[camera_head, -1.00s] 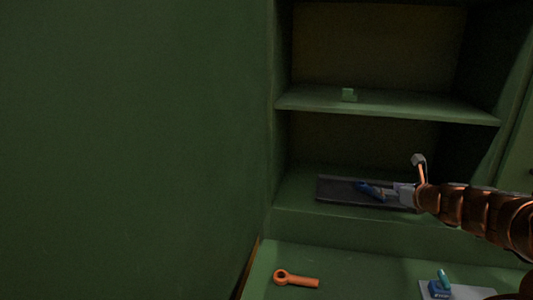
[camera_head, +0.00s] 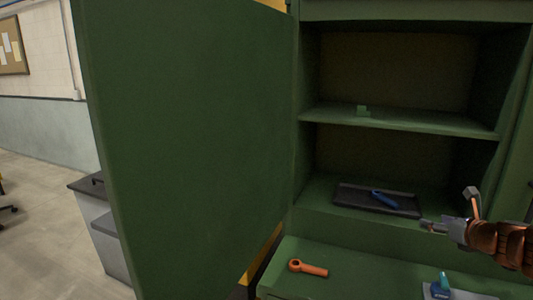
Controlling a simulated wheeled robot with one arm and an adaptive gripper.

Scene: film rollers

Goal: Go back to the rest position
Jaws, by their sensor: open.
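My gripper (camera_head: 432,226) is at the right of the head view, at the end of the copper-coloured arm. It is open and holds nothing that I can see. It is in front of the cabinet's lower shelf, to the right of a dark tray (camera_head: 350,203). A blue tool (camera_head: 384,199) lies in the tray, apart from my gripper.
The green cabinet has a big open door (camera_head: 185,140) on the left. An orange ring-ended tool (camera_head: 308,268) and a blue-and-teal object (camera_head: 441,287) lie on the lower ledge. Open floor (camera_head: 45,210) shows far left.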

